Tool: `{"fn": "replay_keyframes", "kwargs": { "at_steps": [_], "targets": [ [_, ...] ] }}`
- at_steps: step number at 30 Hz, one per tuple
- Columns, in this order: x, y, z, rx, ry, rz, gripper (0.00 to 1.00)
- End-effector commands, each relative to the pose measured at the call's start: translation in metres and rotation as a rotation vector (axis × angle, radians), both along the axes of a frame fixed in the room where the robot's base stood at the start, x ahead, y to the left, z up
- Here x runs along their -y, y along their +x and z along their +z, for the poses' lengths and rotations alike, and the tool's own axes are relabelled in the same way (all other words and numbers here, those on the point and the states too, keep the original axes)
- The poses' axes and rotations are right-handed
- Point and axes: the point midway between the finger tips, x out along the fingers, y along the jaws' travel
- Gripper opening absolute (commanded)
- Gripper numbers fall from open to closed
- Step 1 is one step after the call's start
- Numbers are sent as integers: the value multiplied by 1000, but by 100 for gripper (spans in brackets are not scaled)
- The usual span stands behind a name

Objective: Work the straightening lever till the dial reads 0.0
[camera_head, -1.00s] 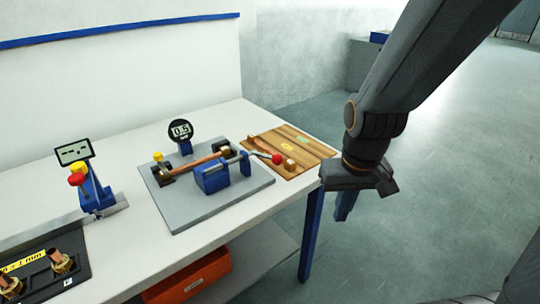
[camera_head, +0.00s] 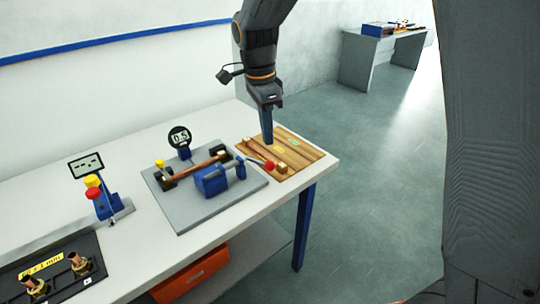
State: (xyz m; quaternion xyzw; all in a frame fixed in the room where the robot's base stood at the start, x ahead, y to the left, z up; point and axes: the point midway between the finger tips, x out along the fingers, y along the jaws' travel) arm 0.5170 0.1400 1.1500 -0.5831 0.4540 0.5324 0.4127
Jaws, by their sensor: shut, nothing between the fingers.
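The straightening fixture (camera_head: 200,207) is a grey plate on the white table with a blue block (camera_head: 212,181) on it. A copper-coloured rod (camera_head: 195,168) lies across its supports. The round dial (camera_head: 179,137) stands behind the rod and reads 0.5. The straightening lever, a thin bar with a red ball knob (camera_head: 269,165), reaches right from the blue block over the edge of the wooden board. My gripper (camera_head: 267,143) points down above the wooden board, behind the red knob and apart from it. Its blue fingers are shut and empty.
The wooden board (camera_head: 305,155) has small blocks and green and yellow labels. At left stand a blue device with red and yellow knobs (camera_head: 93,188), a small display (camera_head: 86,166) showing dashes, and a black tray (camera_head: 40,262). An orange bin (camera_head: 190,273) sits below.

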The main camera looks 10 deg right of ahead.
Motion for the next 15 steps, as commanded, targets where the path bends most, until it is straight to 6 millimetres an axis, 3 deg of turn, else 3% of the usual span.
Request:
{"fn": "replay_keyframes", "kwargs": {
  "at_steps": [4, 15],
  "targets": [
    [-9, 4, 7, 3, -8, -66, 0],
    [-9, 5, 7, 3, -8, -77, 0]
  ]
}}
